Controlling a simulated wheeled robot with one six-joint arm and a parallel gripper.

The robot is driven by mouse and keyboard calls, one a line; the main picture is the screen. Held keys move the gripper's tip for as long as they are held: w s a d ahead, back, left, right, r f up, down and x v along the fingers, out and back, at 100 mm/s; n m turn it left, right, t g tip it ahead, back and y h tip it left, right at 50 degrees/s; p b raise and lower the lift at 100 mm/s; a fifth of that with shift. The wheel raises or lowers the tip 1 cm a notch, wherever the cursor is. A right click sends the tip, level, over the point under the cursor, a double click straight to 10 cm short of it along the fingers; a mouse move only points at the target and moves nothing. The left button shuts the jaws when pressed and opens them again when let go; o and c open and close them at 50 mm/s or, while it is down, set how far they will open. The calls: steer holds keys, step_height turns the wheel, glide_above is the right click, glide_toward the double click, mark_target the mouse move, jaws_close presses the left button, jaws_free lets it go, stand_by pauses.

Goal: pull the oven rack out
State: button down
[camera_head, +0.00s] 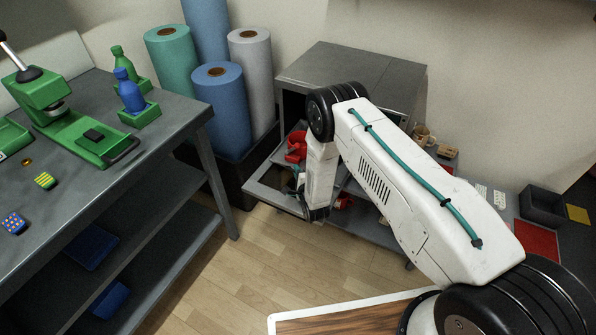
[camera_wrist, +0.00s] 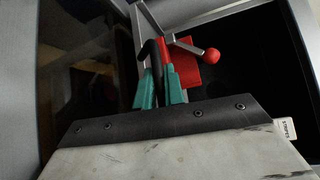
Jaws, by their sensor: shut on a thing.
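The oven (camera_head: 350,75) is a grey metal box at the back, its door (camera_head: 268,190) lowered open to the front left. My gripper (camera_head: 297,172) is at the open oven front, partly hidden by my own arm. In the wrist view, its teal fingertips (camera_wrist: 160,90) are shut around a dark upright handle. Grey bars of the rack (camera_wrist: 200,49) show just beyond the fingers. A red block (camera_wrist: 185,72) and a red ball knob (camera_wrist: 211,55) are beside them. Most of the rack is hidden by my arm or in shadow.
A grey workbench (camera_head: 170,100) with a green press (camera_head: 65,115) stands at the left. Tall rolls (camera_head: 220,100) stand close left of the oven. A low table with red and black trays (camera_head: 540,205) is at the right. Wooden floor (camera_head: 235,270) is open in front.

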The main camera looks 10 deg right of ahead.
steer(key=c, duration=1.5)
jaws_free()
steer(key=shift+v, duration=3.95)
